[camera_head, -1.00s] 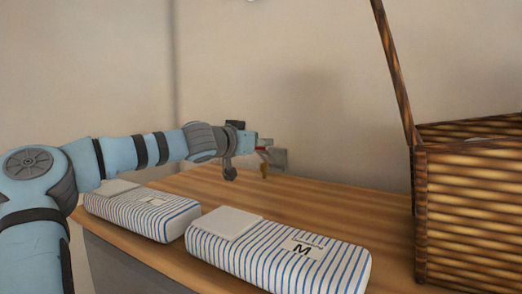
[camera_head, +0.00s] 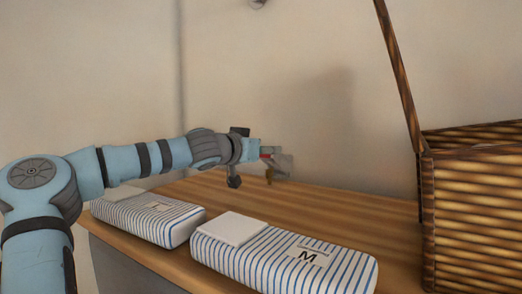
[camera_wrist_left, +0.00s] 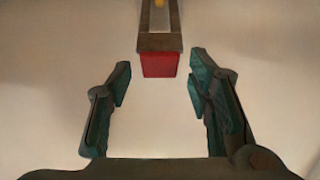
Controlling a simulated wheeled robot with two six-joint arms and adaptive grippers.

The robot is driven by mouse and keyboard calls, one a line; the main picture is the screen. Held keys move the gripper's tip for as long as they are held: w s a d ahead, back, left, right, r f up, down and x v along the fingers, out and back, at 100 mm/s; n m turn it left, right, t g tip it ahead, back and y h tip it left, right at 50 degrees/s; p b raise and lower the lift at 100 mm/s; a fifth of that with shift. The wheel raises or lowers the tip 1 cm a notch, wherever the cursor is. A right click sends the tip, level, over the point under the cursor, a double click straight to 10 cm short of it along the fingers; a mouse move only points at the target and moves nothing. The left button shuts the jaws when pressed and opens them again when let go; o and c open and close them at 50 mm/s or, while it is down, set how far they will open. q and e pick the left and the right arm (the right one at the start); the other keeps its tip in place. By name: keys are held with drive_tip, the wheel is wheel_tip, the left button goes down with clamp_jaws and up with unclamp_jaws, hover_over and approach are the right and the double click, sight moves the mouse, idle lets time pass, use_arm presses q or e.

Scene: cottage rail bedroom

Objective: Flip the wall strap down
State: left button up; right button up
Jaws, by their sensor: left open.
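My left gripper (camera_head: 279,166) reaches in from the left, above the back of the wooden top and close to the wall. In the left wrist view the left gripper (camera_wrist_left: 160,84) is open, its two green-padded fingers spread with nothing between their pads. The wall strap seems to be the brown-framed piece with a red end (camera_wrist_left: 160,65) in that view; it comes down from the top edge, and its red end is centred near the fingertips. I cannot tell whether they touch. In the head view the strap cannot be made out clearly. My right gripper is not in view.
Two blue-striped packages lie on the wooden top (camera_head: 380,208): one marked M (camera_head: 285,258) in front, another (camera_head: 150,218) to its left. A woven basket (camera_head: 475,215) with a raised lid (camera_head: 398,75) stands at the right. The wood behind the M package is clear.

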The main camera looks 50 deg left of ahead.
use_arm(q)
drive_tip(key=v, duration=0.7)
drive_tip(key=shift+d, duration=0.1)
